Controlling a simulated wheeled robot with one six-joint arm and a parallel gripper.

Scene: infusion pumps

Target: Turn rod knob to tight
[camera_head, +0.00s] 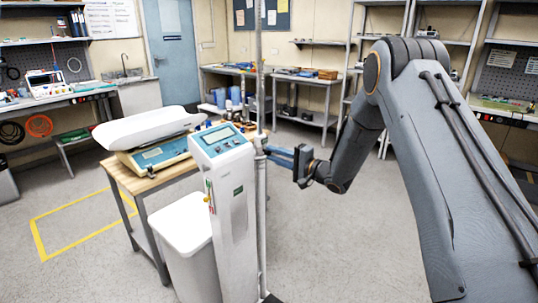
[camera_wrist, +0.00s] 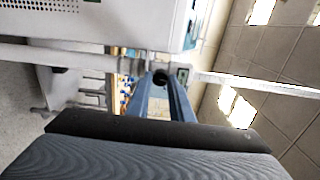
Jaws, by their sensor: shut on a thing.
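The infusion pump (camera_head: 232,215) is a tall white unit with a blue-green panel on top, mounted beside a vertical metal rod (camera_head: 259,70). The pump also shows at the top of the wrist view (camera_wrist: 130,18), and the rod crosses that view sideways (camera_wrist: 255,84). My gripper (camera_head: 268,152), with blue fingers, reaches the rod from the right at a clamp just below the pump's top. In the wrist view a small dark knob (camera_wrist: 160,77) sits between the fingertips (camera_wrist: 160,84), which are shut on it. The knob is hidden by the fingers in the head view.
A wooden-topped table (camera_head: 150,180) with a white scale (camera_head: 150,128) stands left of the pump. A white bin (camera_head: 185,235) stands in front of it. Benches (camera_head: 305,82) and shelves line the walls. The floor right of the rod is clear below my arm.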

